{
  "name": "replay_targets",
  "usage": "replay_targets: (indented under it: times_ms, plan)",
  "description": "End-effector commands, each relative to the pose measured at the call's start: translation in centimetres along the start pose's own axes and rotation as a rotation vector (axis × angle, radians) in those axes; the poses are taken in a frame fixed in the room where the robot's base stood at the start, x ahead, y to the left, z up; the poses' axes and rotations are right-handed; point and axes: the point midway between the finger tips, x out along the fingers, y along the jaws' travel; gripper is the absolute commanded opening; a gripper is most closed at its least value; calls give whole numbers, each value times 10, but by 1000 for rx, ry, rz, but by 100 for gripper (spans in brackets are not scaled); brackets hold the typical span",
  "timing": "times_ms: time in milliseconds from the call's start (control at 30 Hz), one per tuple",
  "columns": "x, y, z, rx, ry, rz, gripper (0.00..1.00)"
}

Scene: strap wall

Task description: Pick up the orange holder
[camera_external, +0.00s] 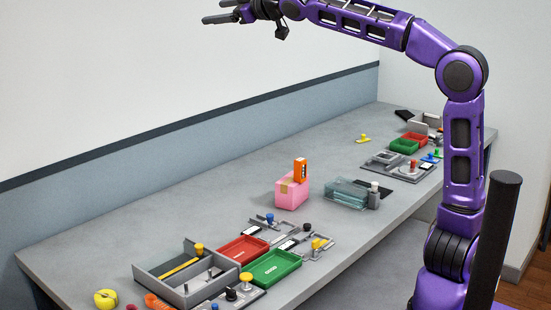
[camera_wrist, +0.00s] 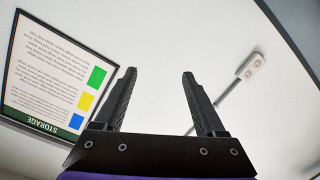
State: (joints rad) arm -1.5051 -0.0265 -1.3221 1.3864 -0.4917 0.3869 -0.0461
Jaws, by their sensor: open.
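An orange upright piece (camera_external: 301,170) with a small pale marking stands at the pink box (camera_external: 291,192) near the middle of the table. Whether it is in the box or behind its rim I cannot tell. Another orange item (camera_external: 158,303) lies at the near left, cut off by the picture's lower edge. I cannot tell which of the two is the holder. My gripper (camera_external: 222,14) is high above the table at the upper left, far from both. In the wrist view my gripper (camera_wrist: 160,90) is open and empty, facing a wall.
Grey tray (camera_external: 160,273), red tray (camera_external: 243,249) and green tray (camera_external: 276,267) crowd the near end of the table (camera_external: 200,190). A clear container (camera_external: 346,194) stands right of the pink box. The table's back strip is mostly clear. A storage sign (camera_wrist: 60,80) hangs on the wall.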

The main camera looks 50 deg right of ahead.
Motion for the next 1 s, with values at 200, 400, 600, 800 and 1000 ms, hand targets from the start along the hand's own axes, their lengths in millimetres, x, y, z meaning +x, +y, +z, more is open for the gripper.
replay_targets:
  times_ms: [200,400,600,800,1000]
  plan:
    - [24,22,38,-63,-6,89,72]
    - [50,37,90,-110,-29,130,72]
    - [74,53,159,-134,-70,136,72]
    - [89,68,243,-120,-126,116,72]
    - [90,82,334,-61,-180,79,72]
